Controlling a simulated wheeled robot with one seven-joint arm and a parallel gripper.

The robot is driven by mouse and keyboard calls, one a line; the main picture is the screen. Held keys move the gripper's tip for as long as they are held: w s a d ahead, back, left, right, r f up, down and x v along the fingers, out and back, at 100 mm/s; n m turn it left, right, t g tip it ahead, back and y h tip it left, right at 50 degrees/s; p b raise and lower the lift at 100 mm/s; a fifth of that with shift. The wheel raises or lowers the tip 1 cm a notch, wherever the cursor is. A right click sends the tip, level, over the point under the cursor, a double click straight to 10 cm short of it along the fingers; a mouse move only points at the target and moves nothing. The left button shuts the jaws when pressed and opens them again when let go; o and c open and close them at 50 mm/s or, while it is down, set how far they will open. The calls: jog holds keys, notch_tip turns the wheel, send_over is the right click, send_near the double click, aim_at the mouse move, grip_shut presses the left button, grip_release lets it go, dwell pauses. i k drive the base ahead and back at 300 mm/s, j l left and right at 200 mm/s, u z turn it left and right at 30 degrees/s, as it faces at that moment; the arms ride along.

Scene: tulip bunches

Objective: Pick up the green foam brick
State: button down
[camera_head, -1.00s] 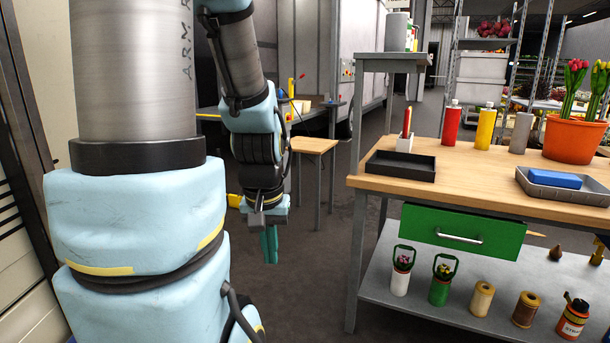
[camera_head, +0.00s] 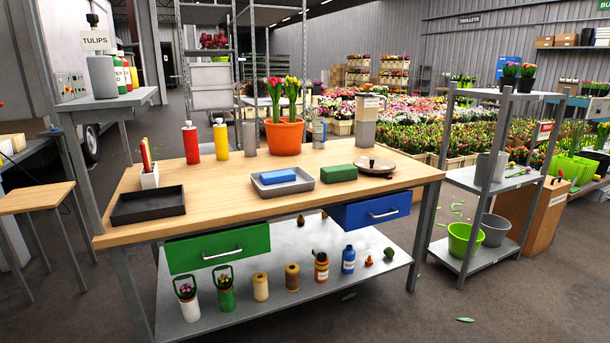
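The green foam brick (camera_head: 339,173) lies on the wooden workbench (camera_head: 222,189), right of centre. It sits just right of a grey tray (camera_head: 311,182) that holds a blue brick (camera_head: 277,176). A round brown plate-like item (camera_head: 375,165) with a dark object on it is close to its right. The green brick's top and front are unobstructed. My gripper and arm are outside the view now.
A black tray (camera_head: 148,207) is at the bench's left, with red (camera_head: 191,145) and yellow (camera_head: 221,141) bottles and an orange tulip pot (camera_head: 284,137) behind. Green (camera_head: 217,249) and blue (camera_head: 371,209) drawers hang below. A grey shelf rack (camera_head: 480,181) stands right; open floor lies in front.

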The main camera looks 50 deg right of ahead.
aim_at(343, 173)
jog(key=l+u, duration=0.15)
jog(key=l, duration=0.5)
jog(key=l+u, duration=0.1)
jog(key=l, duration=0.5)
jog(key=l+u, duration=0.15)
jog(key=l, duration=0.5)
jog(key=k+l+u, duration=0.15)
jog(key=l, duration=0.45)
jog(key=l+u, duration=0.1)
jog(key=l, duration=0.5)
jog(key=k+l+u, duration=0.15)
jog(key=l, duration=0.45)
jog(key=k+l+u, duration=0.15)
jog(key=l, duration=0.45)
jog(key=k+l+u, duration=0.1)
jog(key=l, duration=0.45)
jog(key=k, duration=0.1)
